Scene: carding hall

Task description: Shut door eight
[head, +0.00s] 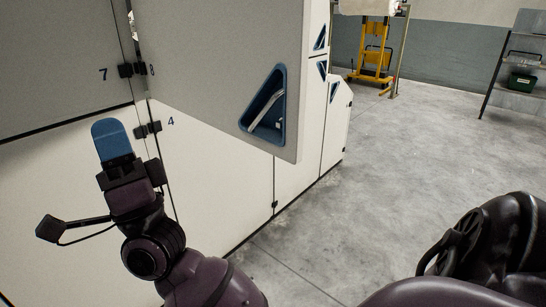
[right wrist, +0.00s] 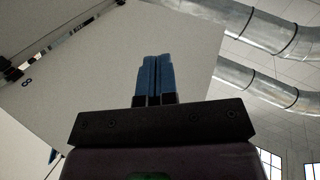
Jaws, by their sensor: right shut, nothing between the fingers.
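Door eight (head: 215,60) is a pale grey panel marked 8 beside its dark hinge at the left. It stands swung out from the machine, its free edge showing at the right, with a slim gap at the hinge. A blue triangular recess with a light handle (head: 265,108) sits low near the free edge. In the right wrist view the door (right wrist: 150,35) spreads behind the fingers. My right gripper (head: 112,140) has blue fingers pressed together and empty, in front of the panels left of the hinge line. I cannot tell whether it touches anything. My left gripper is not in view.
Panel 7 (head: 60,50) is left of the hinges; panel 4 (head: 215,175) is below the door. Grey floor (head: 410,140) lies open to the right. A yellow lifting trolley (head: 372,50) and a shelf rack (head: 515,60) stand farther back. Ducts (right wrist: 260,30) run overhead.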

